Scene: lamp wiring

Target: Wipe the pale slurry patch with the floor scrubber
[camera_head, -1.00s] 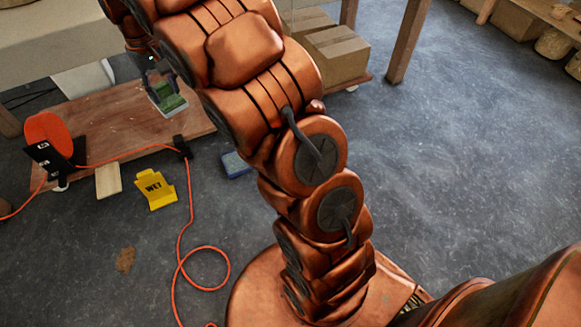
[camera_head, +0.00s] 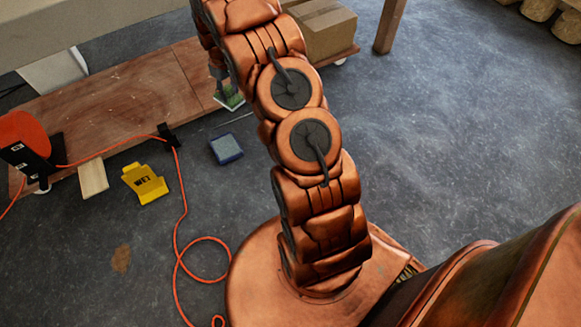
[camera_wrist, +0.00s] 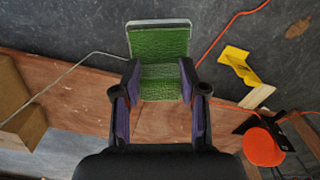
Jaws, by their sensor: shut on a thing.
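The floor scrubber, a green block with a pale rim (camera_wrist: 158,42), is held between the two fingers of my gripper (camera_wrist: 159,74). A brown stain (camera_head: 121,258) lies on the dark floor at the lower left.
A blue-edged grey block (camera_head: 226,148) lies on the floor. A yellow WET sign (camera_head: 145,184), a pale wood piece (camera_head: 93,179) and an orange cable (camera_head: 177,215) lie to the left. A low wooden platform (camera_head: 110,100) carries a box (camera_head: 327,30).

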